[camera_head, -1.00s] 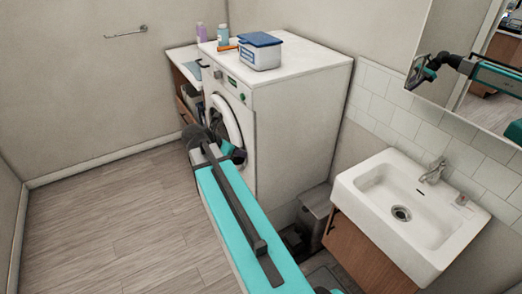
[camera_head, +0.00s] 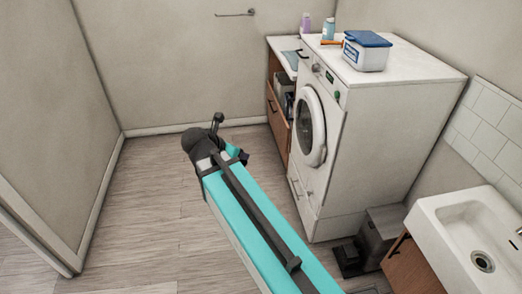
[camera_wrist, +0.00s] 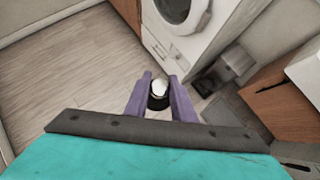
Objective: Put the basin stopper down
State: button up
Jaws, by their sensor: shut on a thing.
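My gripper (camera_wrist: 160,84) shows in the wrist view with its two purple fingers shut on a small dark piece with a shiny pale round top. This piece looks like the basin stopper (camera_wrist: 158,91). It is held clear of any surface, with the floor and washing machine behind it. In the head view my arm reaches out over open floor, left of the washing machine, and the stopper cannot be made out there. The white basin (camera_head: 452,235) is at the right edge, with its round drain (camera_head: 482,261) visible. My gripper is well away from it.
The washing machine (camera_head: 385,95) carries a white tub with a blue lid (camera_head: 367,51), an orange-handled item (camera_head: 331,42) and bottles. A wooden cabinet (camera_head: 279,108) stands beside it. A grey bin (camera_head: 382,230) stands near the basin. Wooden floor (camera_head: 150,220) is free at left.

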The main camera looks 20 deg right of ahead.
jog(key=a, duration=0.2)
jog(key=shift+s+a+r+n, duration=0.1)
jog(key=shift+s+a+n, duration=0.05)
jog(key=shift+a+n, duration=0.2)
jog(key=shift+d, duration=0.1)
